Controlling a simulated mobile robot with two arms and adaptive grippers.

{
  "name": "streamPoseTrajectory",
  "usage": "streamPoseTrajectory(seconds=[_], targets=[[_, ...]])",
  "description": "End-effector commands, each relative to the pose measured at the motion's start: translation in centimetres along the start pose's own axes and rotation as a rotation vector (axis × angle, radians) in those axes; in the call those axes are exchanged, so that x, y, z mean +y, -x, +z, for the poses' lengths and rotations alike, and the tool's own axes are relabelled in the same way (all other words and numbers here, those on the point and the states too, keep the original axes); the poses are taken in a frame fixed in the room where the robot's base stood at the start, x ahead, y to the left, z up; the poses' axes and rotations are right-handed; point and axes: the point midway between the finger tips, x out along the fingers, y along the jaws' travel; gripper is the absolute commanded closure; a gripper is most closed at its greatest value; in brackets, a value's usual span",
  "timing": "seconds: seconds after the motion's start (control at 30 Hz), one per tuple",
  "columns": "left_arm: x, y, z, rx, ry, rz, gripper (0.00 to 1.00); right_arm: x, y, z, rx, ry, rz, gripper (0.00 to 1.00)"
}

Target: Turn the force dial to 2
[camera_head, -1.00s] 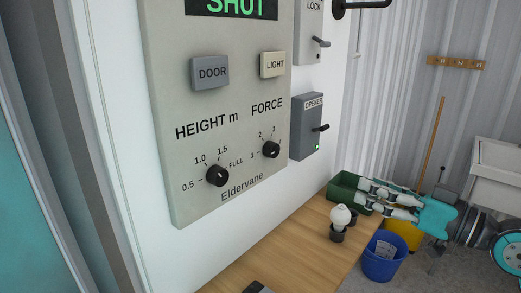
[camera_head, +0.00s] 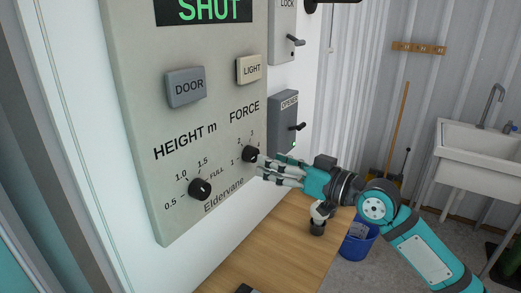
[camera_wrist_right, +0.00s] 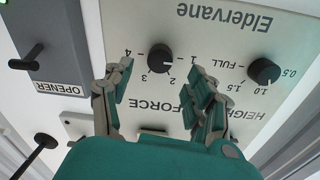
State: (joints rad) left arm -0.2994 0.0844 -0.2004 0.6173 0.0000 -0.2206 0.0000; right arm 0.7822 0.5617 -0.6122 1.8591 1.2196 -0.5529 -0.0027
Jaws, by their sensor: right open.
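The force dial (camera_head: 250,154) is a small black knob low on the right of the grey Eldervane panel (camera_head: 150,100), with the numbers 1 to 4 around it. In the right wrist view the panel is upside down and the force dial (camera_wrist_right: 161,58) shows just beyond the fingertips. I cannot surely read its pointer. My right gripper (camera_head: 262,168) is open at the dial, its fingers (camera_wrist_right: 155,78) spread to either side of it. I see no grip on the knob. My left gripper is not in view.
The height dial (camera_head: 200,189) sits to the left on the panel, below the DOOR button (camera_head: 185,87) and the LIGHT button (camera_head: 249,69). The opener box (camera_head: 283,118) with its lever stands to the right. A wooden bench (camera_head: 262,250) lies below.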

Motion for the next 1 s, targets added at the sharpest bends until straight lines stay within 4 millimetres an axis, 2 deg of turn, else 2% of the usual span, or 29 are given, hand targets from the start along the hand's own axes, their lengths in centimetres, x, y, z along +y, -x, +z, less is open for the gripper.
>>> streamPoseTrajectory(seconds=[0.1, 0.23, 0.4, 0.63, 1.0], targets=[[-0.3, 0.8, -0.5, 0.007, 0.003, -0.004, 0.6, -0.1, -2.1, -0.3, 0.0, -0.001, -0.002, 0.43], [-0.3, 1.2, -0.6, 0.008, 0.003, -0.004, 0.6, 0.0, -3.5, -0.1, -0.001, -0.001, 0.0, 0.43], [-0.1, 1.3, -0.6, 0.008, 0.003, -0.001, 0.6, 0.0, -4.3, 0.0, 0.0, 0.001, 0.0, 0.43], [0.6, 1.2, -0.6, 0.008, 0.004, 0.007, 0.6, 0.0, -4.3, 0.0, -0.001, 0.001, 0.0, 0.43], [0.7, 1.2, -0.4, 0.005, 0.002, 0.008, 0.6, 0.0, -4.3, 0.1, -0.001, 0.001, 0.0, 0.9]])
